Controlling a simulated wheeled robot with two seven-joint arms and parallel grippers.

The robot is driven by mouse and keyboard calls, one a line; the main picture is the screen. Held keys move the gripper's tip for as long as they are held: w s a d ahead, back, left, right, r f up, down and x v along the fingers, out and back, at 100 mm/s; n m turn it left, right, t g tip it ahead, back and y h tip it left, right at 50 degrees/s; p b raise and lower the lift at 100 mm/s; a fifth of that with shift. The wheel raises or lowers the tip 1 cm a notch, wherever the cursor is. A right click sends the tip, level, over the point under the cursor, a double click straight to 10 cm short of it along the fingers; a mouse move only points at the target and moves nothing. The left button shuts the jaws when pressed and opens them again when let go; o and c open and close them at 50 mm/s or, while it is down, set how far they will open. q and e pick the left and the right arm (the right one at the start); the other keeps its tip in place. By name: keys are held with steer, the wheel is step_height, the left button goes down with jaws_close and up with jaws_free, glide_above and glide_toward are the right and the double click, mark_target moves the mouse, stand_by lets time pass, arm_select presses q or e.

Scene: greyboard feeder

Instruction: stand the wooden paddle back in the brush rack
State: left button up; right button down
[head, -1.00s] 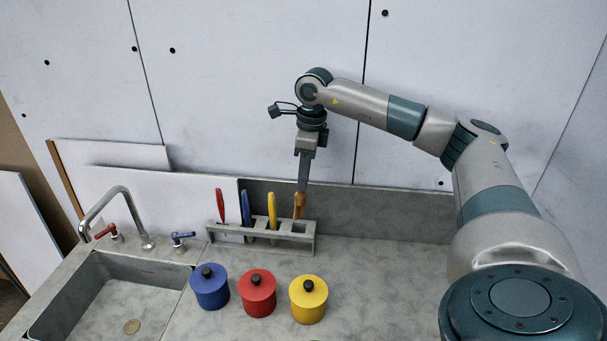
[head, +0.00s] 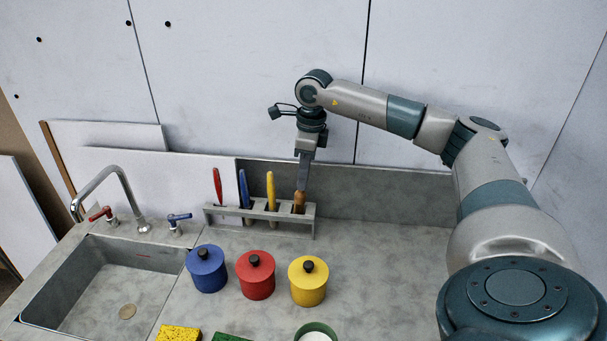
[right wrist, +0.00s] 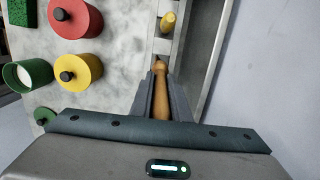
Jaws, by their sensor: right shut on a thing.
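The wooden paddle (head: 299,201) is a short brown handle in the head view. It stands roughly upright at the rightmost slot of the grey brush rack (head: 263,231), its lower part hidden by the rack. My right gripper (head: 302,187) points down from above and is shut on the paddle's upper part. In the right wrist view the paddle (right wrist: 160,95) lies between the two fingers (right wrist: 160,98). Whether it rests on the slot's bottom cannot be seen. My left gripper is not in view.
Red (head: 217,185), blue (head: 244,188) and yellow (head: 270,190) brushes stand in the rack left of the paddle. Blue (head: 206,272), red (head: 255,279) and yellow (head: 307,286) lidded pots stand in front. A sink (head: 60,285) is at left. Counter right of the rack is clear.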

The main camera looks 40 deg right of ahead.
steer(key=shift+f+b, duration=1.05)
steer(key=shift+f, duration=0.7)
steer(key=c, duration=1.6)
jaws_free()
